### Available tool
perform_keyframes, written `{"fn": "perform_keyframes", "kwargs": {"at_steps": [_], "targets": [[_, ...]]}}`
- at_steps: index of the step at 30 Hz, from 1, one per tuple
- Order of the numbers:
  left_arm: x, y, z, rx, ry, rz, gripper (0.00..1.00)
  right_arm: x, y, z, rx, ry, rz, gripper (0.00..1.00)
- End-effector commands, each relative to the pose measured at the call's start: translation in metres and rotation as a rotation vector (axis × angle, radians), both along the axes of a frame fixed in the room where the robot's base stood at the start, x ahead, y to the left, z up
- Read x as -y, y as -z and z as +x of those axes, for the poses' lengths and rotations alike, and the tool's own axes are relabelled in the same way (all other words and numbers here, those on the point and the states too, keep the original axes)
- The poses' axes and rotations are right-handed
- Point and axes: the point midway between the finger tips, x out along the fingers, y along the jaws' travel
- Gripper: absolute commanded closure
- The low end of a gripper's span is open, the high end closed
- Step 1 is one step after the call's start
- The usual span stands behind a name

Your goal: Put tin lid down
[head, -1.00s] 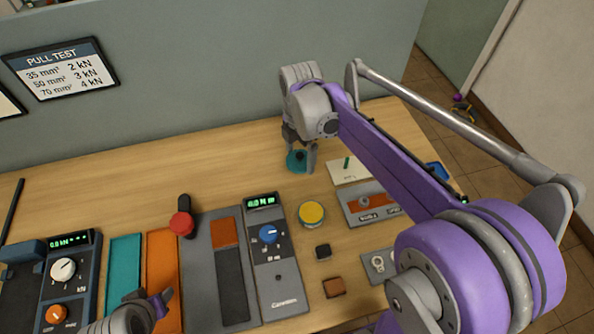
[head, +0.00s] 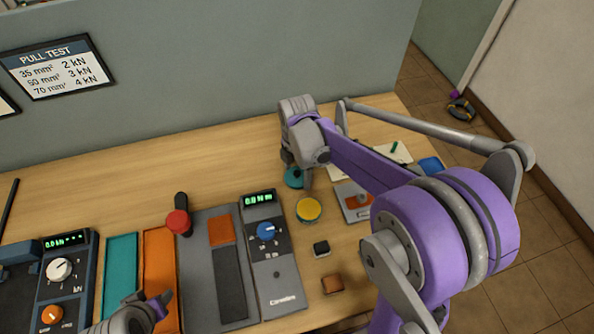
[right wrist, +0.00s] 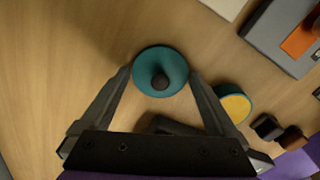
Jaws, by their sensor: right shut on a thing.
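The tin lid is a teal disc (head: 293,178) with a dark knob, seen in the head view near the back of the wooden table. My right gripper (head: 297,178) is shut on it; in the right wrist view the two fingertips are at opposite sides of the lid's rim (right wrist: 147,86). Whether the lid touches the table I cannot tell. A round tin with a yellow top (head: 309,209) and teal side stands just in front of the lid, apart from it; it also shows in the right wrist view (right wrist: 235,106). My left gripper (head: 150,310) is low at left, its jaws unclear.
A grey meter with a blue knob (head: 266,231) lies left of the tin. A black block (head: 321,248) and a brown block (head: 332,285) are in front of it. A red-knobbed tool (head: 178,222) and orange tray (head: 159,262) are further left. Bare wood (head: 232,150) lies behind.

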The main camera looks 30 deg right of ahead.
Motion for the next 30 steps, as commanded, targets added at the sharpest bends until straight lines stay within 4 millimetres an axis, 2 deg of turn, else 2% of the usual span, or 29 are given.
{"fn": "perform_keyframes", "kwargs": {"at_steps": [2, 8, 13, 17, 24, 30], "targets": [[0.0, 0.002, -0.001, -0.001, 0.0, 0.0, 0.5, 0.0, 0.002, 0.0, 0.0, 0.0, 0.0, 0.0], [0.0, 0.001, 0.0, -0.001, 0.0, 0.0, 0.5, 0.0, 0.001, 0.0, 0.0, 0.0, 0.0, 0.0], [0.0, -0.003, 0.001, 0.002, 0.0, 0.0, 0.5, 0.0, -0.009, 0.0, 0.0, 0.0, 0.0, 0.0], [0.0, -0.005, 0.001, 0.003, 0.0, 0.0, 0.5, 0.0, -0.033, 0.0, 0.0, 0.0, 0.0, 0.0], [0.0, -0.009, 0.003, 0.005, 0.0, 0.0, 0.5, 0.0, -0.085, 0.0, 0.0, 0.0, 0.0, 0.0], [0.0, -0.01, 0.003, 0.006, 0.0, 0.0, 0.5, 0.0, -0.114, 0.0, 0.0, 0.0, 0.0, 0.0]]}}
